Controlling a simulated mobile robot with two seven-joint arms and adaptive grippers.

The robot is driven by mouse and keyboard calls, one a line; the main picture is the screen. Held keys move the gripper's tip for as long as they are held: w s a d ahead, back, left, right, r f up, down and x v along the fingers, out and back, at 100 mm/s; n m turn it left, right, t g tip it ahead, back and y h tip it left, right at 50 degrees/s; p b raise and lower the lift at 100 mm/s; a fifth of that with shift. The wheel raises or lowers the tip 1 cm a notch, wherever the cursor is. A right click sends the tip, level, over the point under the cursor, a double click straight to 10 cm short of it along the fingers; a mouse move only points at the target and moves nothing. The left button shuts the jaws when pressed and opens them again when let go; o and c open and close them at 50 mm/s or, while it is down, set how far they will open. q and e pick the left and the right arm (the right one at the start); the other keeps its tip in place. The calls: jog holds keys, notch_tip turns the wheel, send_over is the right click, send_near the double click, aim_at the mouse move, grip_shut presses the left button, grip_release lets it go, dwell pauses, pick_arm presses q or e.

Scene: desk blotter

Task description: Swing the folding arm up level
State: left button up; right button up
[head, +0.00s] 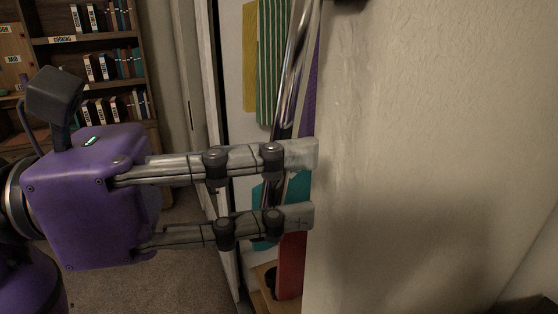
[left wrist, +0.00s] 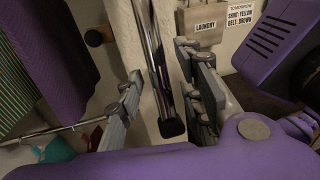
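The folding arm (head: 297,62) is a shiny metal bar pair hanging steeply down beside the wall's edge in the head view. In the left wrist view its chrome bars (left wrist: 153,50) run down to a black end cap (left wrist: 172,128). My left gripper (head: 301,186) is open, its fingers one above the other and pointing right. In the left wrist view the bars lie between the fingers of the gripper (left wrist: 160,65), nearer the right finger, with a clear gap to the left one. Whether the right finger touches is unclear. The upper finger hides part of the bars in the head view. My right gripper is out of view.
Yellow and green-striped clothes (head: 272,60) hang behind the bars. A pale wall (head: 430,130) fills the right, close to the fingertips. A bookshelf (head: 100,60) stands at the back left. The left wrist view shows a laundry bag (left wrist: 203,25) and a note (left wrist: 258,30).

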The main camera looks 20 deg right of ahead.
pick_arm(q)
jog(key=shift+d, duration=0.4)
jog(key=shift+c, duration=0.8)
grip_shut()
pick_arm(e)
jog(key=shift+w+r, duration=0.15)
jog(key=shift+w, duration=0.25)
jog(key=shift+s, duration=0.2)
pick_arm(q)
jog(key=shift+a, duration=0.1)
